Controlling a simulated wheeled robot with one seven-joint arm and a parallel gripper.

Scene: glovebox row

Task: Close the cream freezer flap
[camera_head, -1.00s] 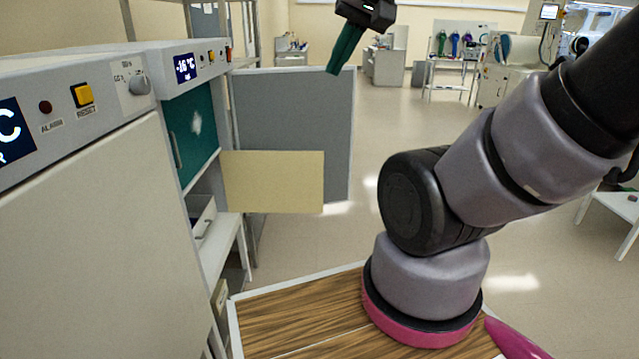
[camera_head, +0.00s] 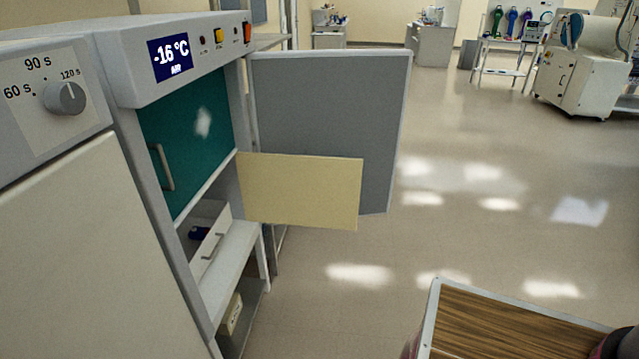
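The cream flap (camera_head: 300,190) is a flat, plain panel that stands open. It sticks out to the right from the side of the freezer unit with the -16 °C display (camera_head: 171,58). It hangs below and to the right of a teal door (camera_head: 190,140) with a grey handle, which looks shut. The compartment beside the flap is partly visible, with a white drawer (camera_head: 212,240) and a small dark blue item (camera_head: 199,232). My gripper is out of view.
A large grey door panel (camera_head: 335,110) stands open just behind the flap. A cream-fronted cabinet with a timer knob (camera_head: 66,98) is close on the left. A white shelf (camera_head: 232,262) lies below the flap.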

